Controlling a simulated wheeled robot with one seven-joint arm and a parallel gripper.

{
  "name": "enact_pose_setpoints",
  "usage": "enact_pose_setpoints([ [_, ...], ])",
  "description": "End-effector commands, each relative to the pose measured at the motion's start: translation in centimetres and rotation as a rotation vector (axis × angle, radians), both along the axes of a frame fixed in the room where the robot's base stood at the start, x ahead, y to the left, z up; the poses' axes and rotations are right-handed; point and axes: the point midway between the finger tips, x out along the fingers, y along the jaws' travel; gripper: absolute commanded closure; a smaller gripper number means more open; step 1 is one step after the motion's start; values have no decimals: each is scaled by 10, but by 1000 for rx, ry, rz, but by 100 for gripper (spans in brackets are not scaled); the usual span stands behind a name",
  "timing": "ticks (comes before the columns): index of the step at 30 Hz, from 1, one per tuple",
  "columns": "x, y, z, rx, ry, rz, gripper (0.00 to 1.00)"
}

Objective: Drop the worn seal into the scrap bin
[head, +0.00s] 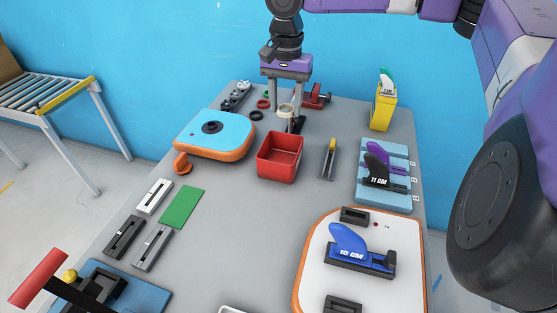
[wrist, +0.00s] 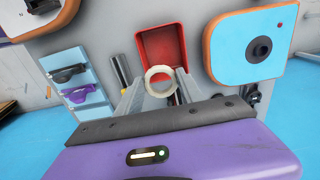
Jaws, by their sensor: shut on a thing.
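My gripper (head: 288,116) points down behind the red scrap bin (head: 280,155) in the head view. It is shut on a cream-coloured ring, the worn seal (head: 287,109), which sits between the fingertips. In the wrist view the seal (wrist: 161,81) shows at the fingertips, overlapping the near end of the red bin (wrist: 163,42). The inside of the bin looks empty. The seal's exact height above the table is hard to tell.
Small red (head: 263,104) and black (head: 256,115) rings lie left of my gripper. A blue-topped board (head: 230,143) stands left of the bin. A red clamp-like tool (head: 318,97) and yellow box (head: 383,110) are to the right. Table in front of the bin is clear.

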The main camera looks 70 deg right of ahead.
Motion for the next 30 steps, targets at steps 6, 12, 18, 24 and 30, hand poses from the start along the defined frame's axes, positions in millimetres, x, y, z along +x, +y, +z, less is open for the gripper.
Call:
enact_pose_setpoints([
  [6, 0, 0, -22, 1, 1, -1, 93],
  [12, 0, 1, -45, 2, 0, -2, 93],
  [18, 0, 0, -56, 0, 0, -2, 93],
  [24, 0, 0, -56, 0, 0, -3, 93],
  [30, 0, 0, -56, 0, 0, -3, 30],
])
